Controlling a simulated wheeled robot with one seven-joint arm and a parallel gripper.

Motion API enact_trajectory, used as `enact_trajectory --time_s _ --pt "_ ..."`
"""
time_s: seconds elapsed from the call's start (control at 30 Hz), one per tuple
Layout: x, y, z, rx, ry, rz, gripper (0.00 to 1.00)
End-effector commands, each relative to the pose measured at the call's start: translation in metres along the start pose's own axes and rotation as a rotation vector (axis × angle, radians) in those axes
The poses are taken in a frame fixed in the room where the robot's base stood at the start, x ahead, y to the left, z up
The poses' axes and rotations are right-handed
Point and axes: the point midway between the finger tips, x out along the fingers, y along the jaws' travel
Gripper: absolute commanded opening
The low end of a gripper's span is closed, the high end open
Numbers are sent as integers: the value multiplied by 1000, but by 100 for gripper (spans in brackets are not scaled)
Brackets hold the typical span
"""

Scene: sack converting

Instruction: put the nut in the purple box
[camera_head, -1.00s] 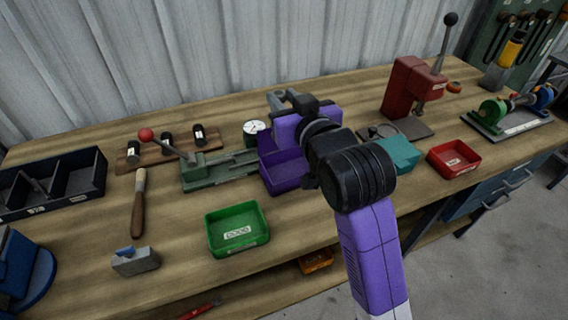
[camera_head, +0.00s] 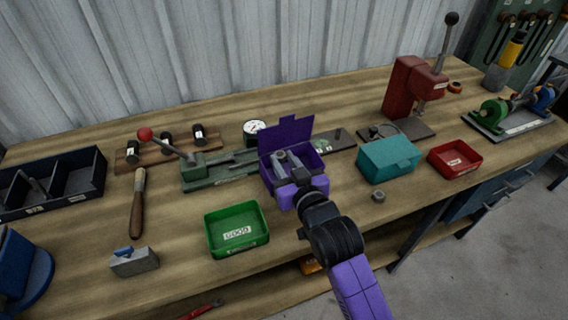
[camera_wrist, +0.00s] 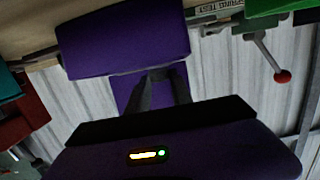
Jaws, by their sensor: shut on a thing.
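The purple box (camera_head: 284,185) stands open on the bench with its lid (camera_head: 287,132) raised at the back. In the wrist view its purple side (camera_wrist: 125,45) is close in front of me. My gripper (camera_head: 284,158) is at the box, with its fingers over the opening. In the wrist view the fingertips (camera_wrist: 163,74) meet the box's edge and are partly hidden. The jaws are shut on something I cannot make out. A small grey piece that looks like the nut (camera_head: 378,196) lies on the bench, right of my arm and below the teal box, apart from my gripper.
A teal box (camera_head: 388,160) and a red tray (camera_head: 454,159) stand to the right. A green tray (camera_head: 237,248) is at the left front. A green fixture (camera_head: 215,172) with a red-knobbed lever is left of the purple box.

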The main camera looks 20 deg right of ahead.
Motion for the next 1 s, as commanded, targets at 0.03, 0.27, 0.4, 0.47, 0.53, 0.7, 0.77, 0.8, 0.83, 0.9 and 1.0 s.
enact_trajectory --time_s 0.03,0.27,0.4,0.47,0.53,0.7,0.77,0.8,0.83,0.9,1.0 --pt "0 0 5 0 -1 0 0" --pt "1 0 8 0 1 0 0" --pt "1 0 9 0 1 0 0" --pt "2 0 12 0 1 0 0" --pt "2 0 13 0 0 0 0" --pt "2 0 18 0 0 0 0" --pt "3 0 20 0 0 0 0" --pt "3 0 20 0 0 0 0" --pt "3 0 20 0 0 0 0" --pt "3 0 20 0 1 0 0" --pt "3 0 20 0 0 0 46"
